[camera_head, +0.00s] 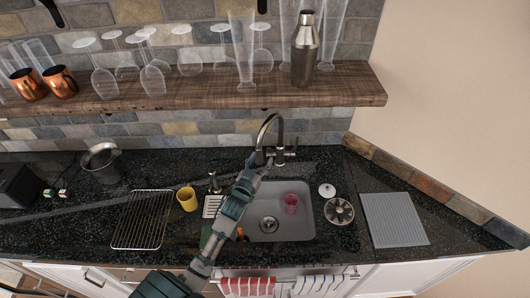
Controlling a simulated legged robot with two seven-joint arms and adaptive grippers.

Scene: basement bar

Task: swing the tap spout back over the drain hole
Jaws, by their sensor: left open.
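The tap spout (270,124) is a metal gooseneck behind the sink (258,232). Its arch leans to the left of its base, and its outlet end is near my gripper, above the back of the sink. The round drain hole (269,224) is in the sink floor, in front of the tap. My left gripper (260,159) is open at the lower end of the spout; I cannot tell whether its fingers touch it. My left forearm crosses the sink's left side and hides part of it. My right gripper is not in view.
A pink cup (291,203) is in the sink. A yellow cup (187,198) and wire rack (142,221) are left of it. A round metal strainer (339,212) and grey mat (394,220) are right. A wooden shelf (200,90) with glasses and a shaker (305,48) overhangs behind.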

